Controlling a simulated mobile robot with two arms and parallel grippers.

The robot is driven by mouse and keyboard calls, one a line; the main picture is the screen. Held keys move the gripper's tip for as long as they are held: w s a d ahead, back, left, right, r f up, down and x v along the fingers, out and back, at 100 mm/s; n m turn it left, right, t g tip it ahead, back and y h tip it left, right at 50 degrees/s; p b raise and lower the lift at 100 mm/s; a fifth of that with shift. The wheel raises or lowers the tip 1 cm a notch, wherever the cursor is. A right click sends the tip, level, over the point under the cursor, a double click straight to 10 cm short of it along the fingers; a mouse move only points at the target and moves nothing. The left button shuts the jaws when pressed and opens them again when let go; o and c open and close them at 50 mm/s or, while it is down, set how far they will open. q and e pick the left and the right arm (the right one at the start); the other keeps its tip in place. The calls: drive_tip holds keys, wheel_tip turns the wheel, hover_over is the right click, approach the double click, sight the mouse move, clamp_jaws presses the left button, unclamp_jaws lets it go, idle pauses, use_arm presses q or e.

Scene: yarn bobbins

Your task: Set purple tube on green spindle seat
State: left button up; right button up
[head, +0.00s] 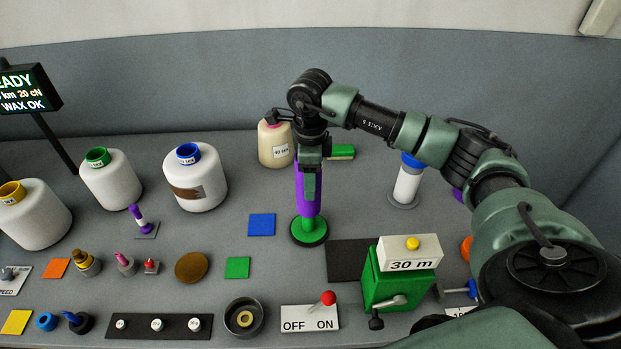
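The purple tube (300,199) is upright over the green spindle seat (309,234), a round green base with a green post. A short green part of the post shows between the tube's lower end and the base. I cannot tell whether the tube is fully down. My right gripper (311,187) points straight down at the tube's upper part. One finger lies against the front of the tube; the other is hidden behind it. The gripper looks shut on the tube. My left gripper is not in view.
A cream cone (275,146) stands close behind the gripper, left. A white tube with a blue top (407,182) stands to the right. A green box with a 30 m label (390,284) is at front right. A blue square (262,224) lies flat left of the seat.

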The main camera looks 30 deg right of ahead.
drive_tip(key=shift+f, duration=0.15)
drive_tip(key=shift+f+b, duration=3)
drive_tip(key=shift+f, duration=0.65)
drive_tip(key=shift+f+b, duration=0.3)
drive_tip(key=o, duration=1.5)
drive_tip(key=shift+c, duration=0.2)
wheel_tip(320, 180, up, 8)
drive_tip(key=b, duration=0.1)
drive_tip(key=shift+b, duration=0.3)
